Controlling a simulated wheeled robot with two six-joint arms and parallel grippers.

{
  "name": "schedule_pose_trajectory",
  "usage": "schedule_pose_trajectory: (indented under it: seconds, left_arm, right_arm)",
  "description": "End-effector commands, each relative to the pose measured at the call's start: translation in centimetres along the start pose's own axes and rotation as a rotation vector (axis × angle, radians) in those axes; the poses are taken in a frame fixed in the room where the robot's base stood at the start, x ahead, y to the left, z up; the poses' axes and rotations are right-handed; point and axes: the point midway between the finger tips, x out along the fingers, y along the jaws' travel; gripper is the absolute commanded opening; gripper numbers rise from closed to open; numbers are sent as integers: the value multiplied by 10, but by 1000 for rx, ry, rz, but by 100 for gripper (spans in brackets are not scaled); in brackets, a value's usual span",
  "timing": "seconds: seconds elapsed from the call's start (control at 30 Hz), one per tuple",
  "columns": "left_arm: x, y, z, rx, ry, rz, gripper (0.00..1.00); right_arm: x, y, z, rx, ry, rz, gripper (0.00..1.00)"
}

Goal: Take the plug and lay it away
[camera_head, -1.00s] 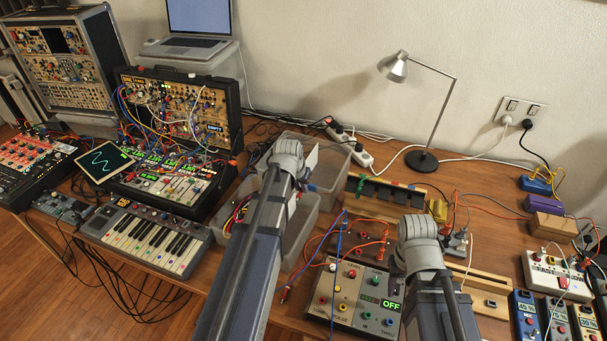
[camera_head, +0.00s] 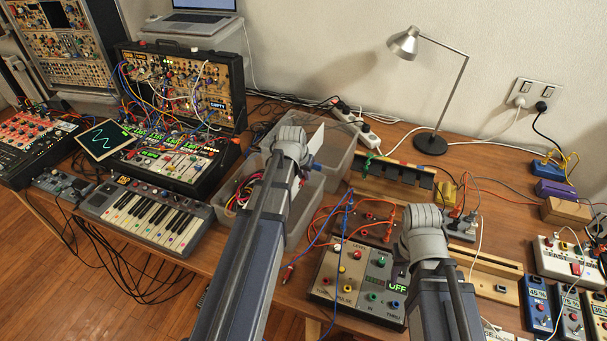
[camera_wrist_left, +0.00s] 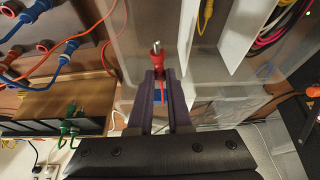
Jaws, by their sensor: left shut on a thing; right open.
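My left gripper (camera_wrist_left: 159,80) is shut on a red plug (camera_wrist_left: 156,59) with a bare metal tip, seen in the left wrist view. The plug's tip points away from the wrist, and a red lead runs back between the fingers. The gripper is over a clear plastic bin (camera_wrist_left: 225,115) with white dividers. In the head view my left gripper (camera_head: 306,160) is above the bin, its fingers mostly hidden. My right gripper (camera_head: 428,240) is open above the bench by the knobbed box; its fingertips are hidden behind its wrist.
A box with coloured sockets and a lit OFF display (camera_head: 352,282) stands between the arms. A dark rack (camera_head: 392,180) is right of the bin. Loose cables (camera_head: 243,190) lie in the bin's left part. A lamp (camera_head: 430,143) stands at the back.

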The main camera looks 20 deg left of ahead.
Motion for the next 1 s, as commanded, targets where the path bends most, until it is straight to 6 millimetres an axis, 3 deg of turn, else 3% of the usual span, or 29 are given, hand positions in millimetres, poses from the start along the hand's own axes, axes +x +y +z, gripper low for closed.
schedule_pose_trajectory:
  seconds: [0.27,0.3,0.6,1.0]
  left_arm:
    - [1,0,0,0,0,0,0]
    - [1,0,0,0,0,0,20]
    - [1,0,0,0,0,0,52]
    - [-5,0,0,0,0,0,52]
  right_arm:
    - [1,0,0,0,0,0,50]
    - [1,0,0,0,0,0,50]
    - [1,0,0,0,0,0,50]
    - [-4,0,0,0,0,0,50]
